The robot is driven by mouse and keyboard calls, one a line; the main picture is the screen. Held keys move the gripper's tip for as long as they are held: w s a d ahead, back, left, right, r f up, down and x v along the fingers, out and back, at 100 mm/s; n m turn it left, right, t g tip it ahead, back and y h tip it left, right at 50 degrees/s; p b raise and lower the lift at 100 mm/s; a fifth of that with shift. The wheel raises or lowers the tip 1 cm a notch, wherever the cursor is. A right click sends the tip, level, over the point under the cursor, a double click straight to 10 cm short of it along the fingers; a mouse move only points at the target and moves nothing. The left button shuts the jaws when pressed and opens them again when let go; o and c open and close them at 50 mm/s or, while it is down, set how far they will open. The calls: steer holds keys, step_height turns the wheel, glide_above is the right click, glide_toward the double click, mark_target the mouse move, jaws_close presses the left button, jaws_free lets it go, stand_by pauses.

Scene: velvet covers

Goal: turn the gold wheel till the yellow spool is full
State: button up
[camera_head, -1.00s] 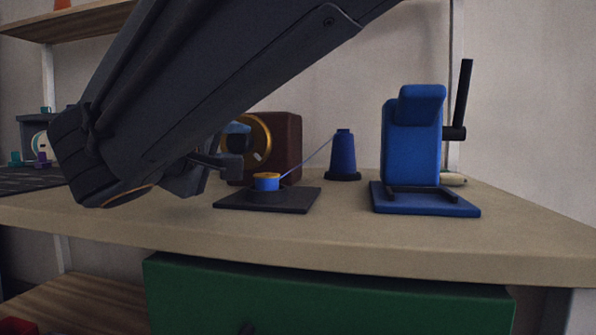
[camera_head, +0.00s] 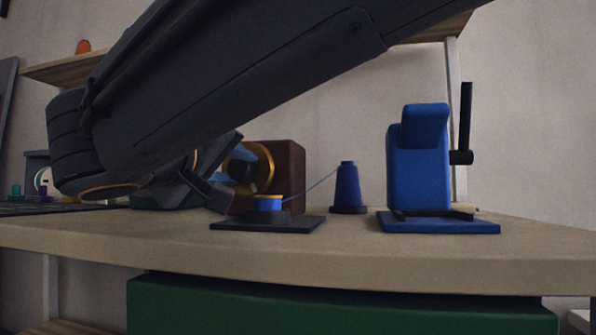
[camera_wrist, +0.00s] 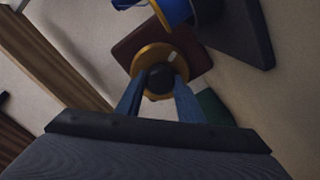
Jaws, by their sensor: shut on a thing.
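The gold wheel (camera_head: 236,157) is on the front of a dark red-brown box (camera_head: 289,165); in the wrist view the wheel (camera_wrist: 149,52) has a pale mark on its face. My gripper (camera_wrist: 159,84) is shut on the wheel's dark central knob, a finger on each side. In the head view my gripper (camera_head: 243,172) partly covers the wheel. The yellow spool (camera_head: 268,197) stands on a dark base, wound with blue thread below its yellow rim. A thread runs from it to a blue cone (camera_head: 347,184). How full the spool is, I cannot tell exactly.
A blue stand (camera_head: 420,170) with a black lever (camera_head: 465,125) stands at the right of the table (camera_head: 380,250). A green drawer front (camera_head: 330,305) is below. Small items at far left are partly hidden by my arm. Bare tabletop lies along the front edge.

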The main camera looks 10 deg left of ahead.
steer(key=o, duration=1.1)
steer(key=shift+c, duration=0.2)
steer(key=s+p, duration=0.1)
steer(key=s, duration=0.1)
steer(key=s+p, duration=0.1)
steer(key=s, duration=0.1)
steer(key=s+p, duration=0.1)
steer(key=s, duration=0.2)
steer(key=shift+a+r, duration=0.1)
steer(key=shift+a, duration=0.2)
steer(key=shift+s, duration=0.4)
